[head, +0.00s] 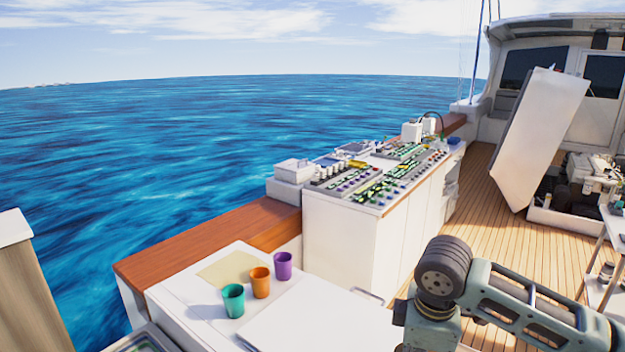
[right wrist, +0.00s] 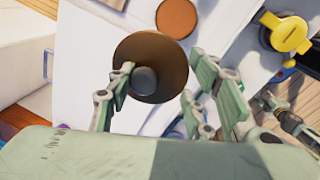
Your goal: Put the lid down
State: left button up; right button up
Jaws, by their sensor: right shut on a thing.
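A round brown lid-like disc (right wrist: 165,60) with a grey round middle (right wrist: 144,80) shows in the right wrist view. My right gripper (right wrist: 159,82) is shut on it, with green fingers on either side of the disc. The disc is over a white surface (right wrist: 100,55); I cannot tell how far above it. The right gripper is outside the head view, where only my right arm shows at the lower right.
An orange-brown disc (right wrist: 177,17) and a yellow-topped container (right wrist: 288,35) are near the held disc. In the head view, a large white hatch panel (head: 540,135) stands tilted up beside an engine bay (head: 575,190). Green (head: 233,300), orange (head: 260,282) and purple (head: 282,266) cups stand on a white counter.

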jog(key=s+m+g+h, duration=0.1)
jog(key=s+m, duration=1.3)
jog(key=s, duration=0.1)
jog(key=shift+a+m+g, duration=0.3)
jog(key=shift+a+g, duration=0.05)
jog(key=shift+g, duration=0.05)
jog(key=shift+s+f, duration=0.1)
jog(key=shift+f, duration=0.05)
